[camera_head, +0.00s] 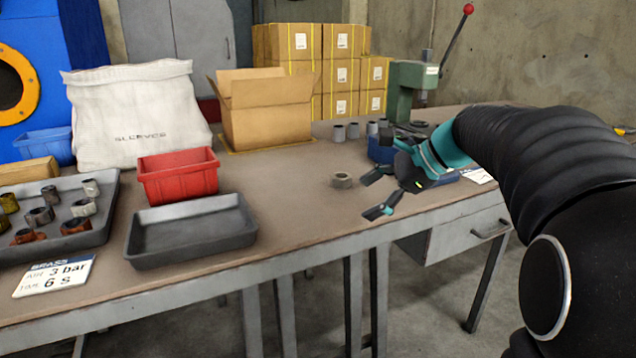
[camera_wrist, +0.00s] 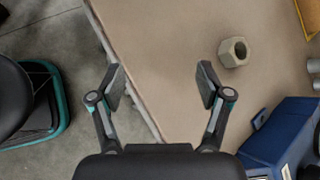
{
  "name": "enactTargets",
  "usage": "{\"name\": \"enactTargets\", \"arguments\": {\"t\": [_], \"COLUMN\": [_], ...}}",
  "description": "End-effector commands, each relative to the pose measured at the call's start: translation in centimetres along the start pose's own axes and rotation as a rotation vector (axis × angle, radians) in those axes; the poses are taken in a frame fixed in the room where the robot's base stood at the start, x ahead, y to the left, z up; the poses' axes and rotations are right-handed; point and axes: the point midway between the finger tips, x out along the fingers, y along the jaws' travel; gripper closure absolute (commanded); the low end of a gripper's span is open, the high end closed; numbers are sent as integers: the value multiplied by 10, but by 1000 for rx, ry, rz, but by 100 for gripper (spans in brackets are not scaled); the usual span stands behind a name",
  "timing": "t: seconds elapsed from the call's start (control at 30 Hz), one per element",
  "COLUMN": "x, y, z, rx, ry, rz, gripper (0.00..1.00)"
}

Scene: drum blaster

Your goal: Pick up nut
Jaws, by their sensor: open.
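A grey-brown hex nut (camera_head: 342,181) lies by itself on the brown workbench (camera_head: 290,205), right of the empty dark tray. In the wrist view the nut (camera_wrist: 234,52) sits beyond and to the right of my right fingertip, with its hole partly showing. My gripper (camera_head: 377,194) is open and empty near the bench's front edge, to the right of the nut and apart from it. In the wrist view my gripper (camera_wrist: 161,84) has its two fingers spread wide over the front edge of the bench.
An empty dark tray (camera_head: 190,232), a red bin (camera_head: 178,175) and a tray of several metal parts (camera_head: 100,228) stand to the left. A green press (camera_head: 405,90) and an open carton (camera_head: 265,120) stand behind.

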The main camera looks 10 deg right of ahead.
Motion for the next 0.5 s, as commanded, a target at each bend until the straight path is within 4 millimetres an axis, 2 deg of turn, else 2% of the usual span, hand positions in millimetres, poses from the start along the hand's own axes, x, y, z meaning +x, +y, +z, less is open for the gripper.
{"name": "enactTargets", "arguments": {"t": [0.03,0.2,0.33,0.5], "x": [-3,-20,-31,-33], "y": [-22,-76,-99,-111], "z": [-14,-41,-56,-62], "rx": [99,362,479,539], "ry": [-49,-212,-296,-344], "rz": [-22,-70,-88,-92], "gripper": [23,23,23,23]}}
